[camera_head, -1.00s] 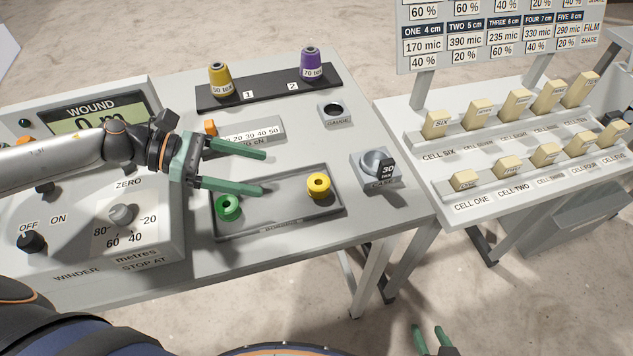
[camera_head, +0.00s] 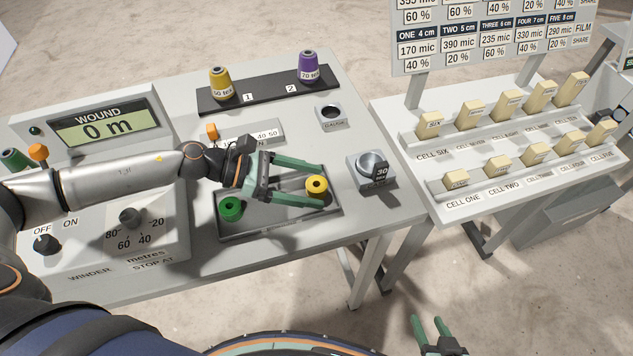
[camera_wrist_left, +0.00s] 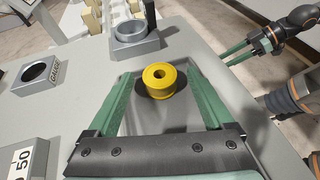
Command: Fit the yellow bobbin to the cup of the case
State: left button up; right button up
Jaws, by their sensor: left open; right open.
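The yellow bobbin (camera_head: 316,185) stands in the right part of the shallow grey tray (camera_head: 240,237). My left gripper (camera_head: 321,187) is open, its green fingers reaching to either side of the bobbin. In the left wrist view the yellow bobbin (camera_wrist_left: 159,80) sits between the fingertips, and I see gaps beside it. The case also shows in the left wrist view (camera_wrist_left: 135,42). My right gripper (camera_head: 432,330) is open and empty at the bottom edge.
A green bobbin (camera_head: 230,208) stands in the tray's left part. The gauge block (camera_head: 331,117) is behind the tray. Yellow (camera_head: 221,84) and purple (camera_head: 308,68) thread cones stand at the back. The winder (camera_head: 130,220) is at left; the cell rack (camera_head: 500,190) is at right.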

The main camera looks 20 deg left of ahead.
pick_arm(q)
grip_shut()
dwell(0.7)
